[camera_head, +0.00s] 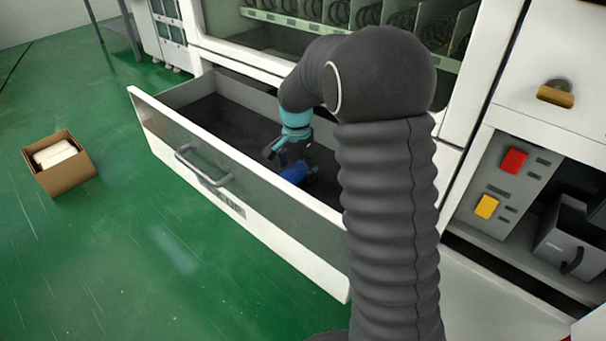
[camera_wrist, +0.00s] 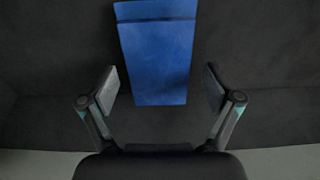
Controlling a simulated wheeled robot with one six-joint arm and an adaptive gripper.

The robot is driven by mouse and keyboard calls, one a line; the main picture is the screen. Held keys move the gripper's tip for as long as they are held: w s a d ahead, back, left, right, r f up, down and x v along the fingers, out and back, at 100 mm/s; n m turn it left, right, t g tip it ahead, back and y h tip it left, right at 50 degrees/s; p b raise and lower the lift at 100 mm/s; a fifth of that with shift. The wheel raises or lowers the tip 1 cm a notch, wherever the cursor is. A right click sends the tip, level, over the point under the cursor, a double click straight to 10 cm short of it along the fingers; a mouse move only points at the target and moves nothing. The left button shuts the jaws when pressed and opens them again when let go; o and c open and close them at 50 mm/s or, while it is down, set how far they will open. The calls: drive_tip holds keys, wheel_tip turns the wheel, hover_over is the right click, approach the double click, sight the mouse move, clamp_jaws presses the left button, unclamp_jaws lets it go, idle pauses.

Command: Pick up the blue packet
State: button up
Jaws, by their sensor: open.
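The blue packet (camera_head: 295,173) lies on the dark floor of the pulled-out drawer. In the wrist view the packet (camera_wrist: 158,55) is a flat blue rectangle at the top centre, with a fold line near its far end. My gripper (camera_head: 285,152) is down inside the drawer, close to the packet. In the wrist view my gripper (camera_wrist: 160,88) is open, with one finger on each side of the packet's near end and a gap on both sides. In the head view my arm hides the right part of the drawer.
The drawer's front wall (camera_head: 240,178) with its handle (camera_head: 203,168) stands beside my gripper. A cardboard box (camera_head: 62,172) with a white item sits on the green floor at left. The machine's shelves rise behind; a panel with red (camera_head: 513,161) and yellow buttons is at right.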

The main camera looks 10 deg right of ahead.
drive_tip(key=shift+f, duration=0.35)
drive_tip(key=c, duration=1.3)
drive_tip(key=shift+r, duration=0.1)
